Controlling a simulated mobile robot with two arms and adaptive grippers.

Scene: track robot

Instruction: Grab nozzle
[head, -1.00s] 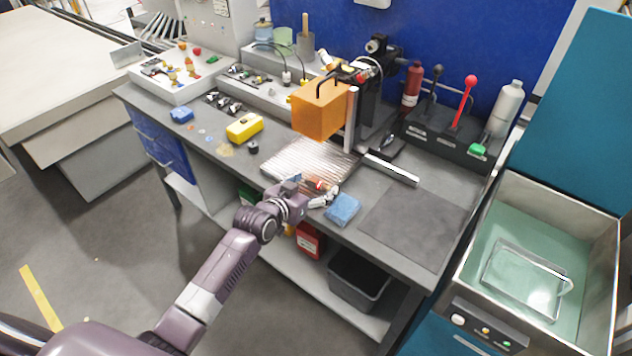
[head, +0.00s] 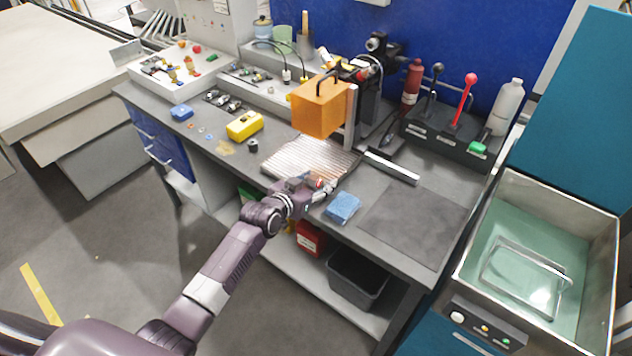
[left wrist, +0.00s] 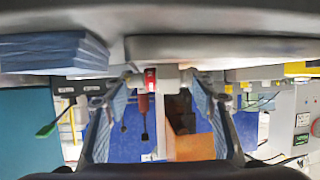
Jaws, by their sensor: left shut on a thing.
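The nozzle (head: 319,183), a small red and pale piece, is at the front edge of the ribbed plate on the workbench. It is partly hidden by my left gripper (head: 314,188). In the left wrist view the red and white nozzle (left wrist: 150,78) sits between the two fingertips of my left gripper (left wrist: 158,82), which is shut on it. I cannot tell whether the nozzle still touches the bench. My right gripper is not in view.
A blue sponge (head: 343,207) lies just right of the gripper. An orange block (head: 320,108) hangs above the ribbed plate (head: 300,160). A dark mat (head: 415,222) lies clear to the right, before a metal sink (head: 532,265). A yellow case (head: 244,126) stands left.

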